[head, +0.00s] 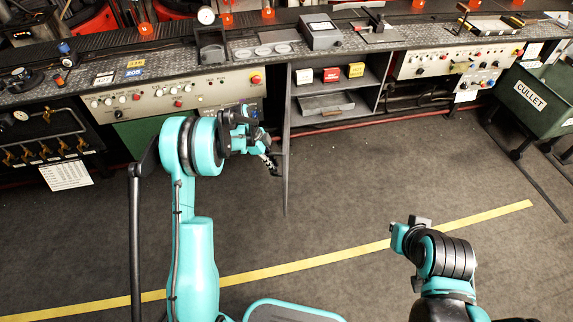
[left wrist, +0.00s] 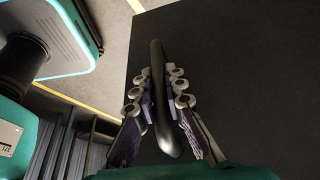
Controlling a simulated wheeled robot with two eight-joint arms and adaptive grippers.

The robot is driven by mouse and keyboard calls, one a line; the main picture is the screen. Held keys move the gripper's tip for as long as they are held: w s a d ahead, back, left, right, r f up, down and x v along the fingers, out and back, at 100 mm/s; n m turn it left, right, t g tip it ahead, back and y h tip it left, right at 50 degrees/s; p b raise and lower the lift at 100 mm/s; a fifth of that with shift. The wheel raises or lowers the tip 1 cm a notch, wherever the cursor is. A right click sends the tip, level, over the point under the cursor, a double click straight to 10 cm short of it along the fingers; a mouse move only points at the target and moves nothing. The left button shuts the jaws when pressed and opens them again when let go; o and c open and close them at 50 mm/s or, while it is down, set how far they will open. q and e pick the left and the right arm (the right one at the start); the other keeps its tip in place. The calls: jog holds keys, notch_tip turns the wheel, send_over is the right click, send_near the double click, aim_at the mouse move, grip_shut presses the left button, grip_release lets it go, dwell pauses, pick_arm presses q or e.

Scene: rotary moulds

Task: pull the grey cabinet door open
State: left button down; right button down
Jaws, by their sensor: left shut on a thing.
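The grey cabinet door (head: 287,140) stands swung out from the bench, seen almost edge-on in the head view. In the left wrist view its dark flat face (left wrist: 240,80) fills the right side. A black bar handle (left wrist: 158,90) runs up the face between the fingers. My left gripper (head: 272,163) is at the door's left side. In the left wrist view my left gripper (left wrist: 160,95) is shut on the handle, with finger pads on both sides of it. My right gripper (head: 403,236) is low at the right, away from the door; its fingers are not clear.
The open cabinet shows a shelf (head: 350,88) with red, white and yellow boxes and a grey drawer or tray (head: 327,106) below. Control panels (head: 170,98) flank it. A green cullet cart (head: 535,100) stands at the right. The floor around the yellow line (head: 330,257) is clear.

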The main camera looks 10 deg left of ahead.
pick_arm(q)
jog(key=shift+a, duration=0.65)
jog(key=c, duration=1.6)
grip_release()
jog(key=shift+o, duration=0.2)
jog(key=v, duration=1.2)
